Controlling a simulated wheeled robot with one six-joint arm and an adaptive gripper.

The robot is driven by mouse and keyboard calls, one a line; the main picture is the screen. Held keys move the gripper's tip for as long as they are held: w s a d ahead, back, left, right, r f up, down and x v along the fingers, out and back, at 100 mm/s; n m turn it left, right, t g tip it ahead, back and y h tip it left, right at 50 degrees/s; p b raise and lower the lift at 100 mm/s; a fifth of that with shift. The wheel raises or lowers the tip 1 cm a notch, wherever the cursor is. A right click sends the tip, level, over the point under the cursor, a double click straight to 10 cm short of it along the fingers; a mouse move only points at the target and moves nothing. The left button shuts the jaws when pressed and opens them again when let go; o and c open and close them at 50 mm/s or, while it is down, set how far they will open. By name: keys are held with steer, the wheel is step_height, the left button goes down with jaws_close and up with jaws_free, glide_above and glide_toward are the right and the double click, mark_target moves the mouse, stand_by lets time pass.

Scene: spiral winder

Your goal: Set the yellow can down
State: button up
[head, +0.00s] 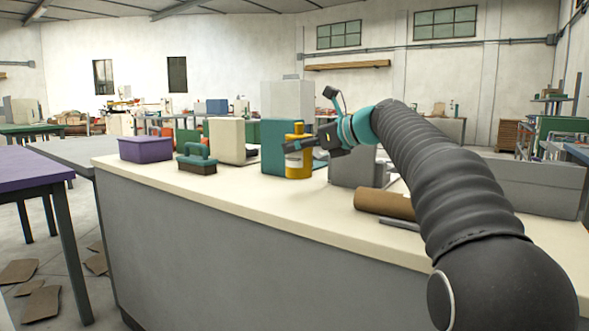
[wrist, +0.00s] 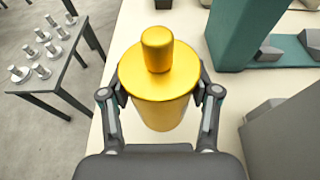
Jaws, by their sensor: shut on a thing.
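The yellow can (head: 298,163) is a yellow cylinder with a narrower neck on top and a pale label on its side. In the head view it is upright over the cream counter top (head: 260,197), near the front edge. I cannot tell whether its base touches the counter. My gripper (head: 300,146) reaches it from the right and is shut on its upper body. In the wrist view the can (wrist: 158,85) sits between both fingers of my gripper (wrist: 160,92), which press on its sides.
A dark green brush-like block (head: 197,158) and a purple bin (head: 146,149) stand to the left. A teal block (head: 272,150) is right behind the can. A grey box (head: 352,168) and a brown roll (head: 384,203) lie to the right. The front counter strip is clear.

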mark_target(296, 164)
steer(key=shift+w+a+f, duration=0.35)
steer(key=shift+w+a, duration=0.05)
steer(key=shift+a, duration=0.05)
steer(key=shift+f+b, duration=0.95)
steer(key=shift+f, duration=1.05)
steer(key=shift+f, duration=0.15)
steer(key=o, duration=1.3)
